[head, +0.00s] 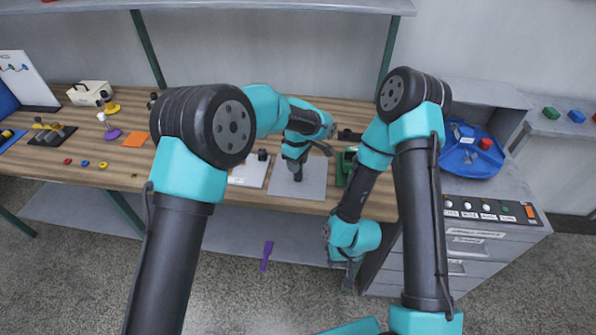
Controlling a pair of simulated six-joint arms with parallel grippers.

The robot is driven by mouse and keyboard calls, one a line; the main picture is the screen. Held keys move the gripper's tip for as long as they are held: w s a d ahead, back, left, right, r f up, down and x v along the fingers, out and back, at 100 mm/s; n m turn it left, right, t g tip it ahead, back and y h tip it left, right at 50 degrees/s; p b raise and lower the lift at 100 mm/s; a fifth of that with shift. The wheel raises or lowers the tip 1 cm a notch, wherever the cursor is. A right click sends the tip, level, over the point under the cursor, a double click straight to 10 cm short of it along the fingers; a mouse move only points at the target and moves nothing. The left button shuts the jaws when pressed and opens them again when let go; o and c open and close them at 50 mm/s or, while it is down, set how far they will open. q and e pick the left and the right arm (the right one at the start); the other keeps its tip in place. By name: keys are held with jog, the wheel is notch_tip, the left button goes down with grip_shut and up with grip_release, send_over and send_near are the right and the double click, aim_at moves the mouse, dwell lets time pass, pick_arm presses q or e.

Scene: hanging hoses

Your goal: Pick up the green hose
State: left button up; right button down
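I cannot make out a green hose in the head view. A green object (344,168) stands on the wooden table just right of the grey plate, partly hidden by my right arm; it looks blocky rather than hose-like. My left gripper (297,175) points down over the grey plate (312,185). It looks small and dark, and whether its fingers are apart is unclear. My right gripper (348,282) hangs low in front of the table edge, beside the drawer cabinet. Its fingers are too small to read, and I see nothing clearly held in it.
The wooden table (75,178) holds small tools and coloured rings at the left, with an orange square (135,139). A blue round tray (462,161) with a red block sits on the drawer cabinet (480,246) at the right. A purple tool (266,256) shows below the table.

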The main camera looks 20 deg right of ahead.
pick_arm(q)
jog(key=c, duration=0.6)
jog(key=shift+r, duration=0.1)
jog(key=shift+r, duration=1.45)
jog(key=shift+s+r, duration=0.15)
jog(key=shift+r, duration=0.15)
jog(key=s+a, duration=0.1)
jog(key=s, duration=0.4)
jog(key=s+a+r, duration=0.1)
jog(key=s+a, duration=0.1)
jog(key=s, duration=0.3)
jog(key=s+a, duration=0.1)
jog(key=s, duration=0.4)
jog(key=shift+a+r, duration=0.15)
jog(key=shift+a, duration=0.05)
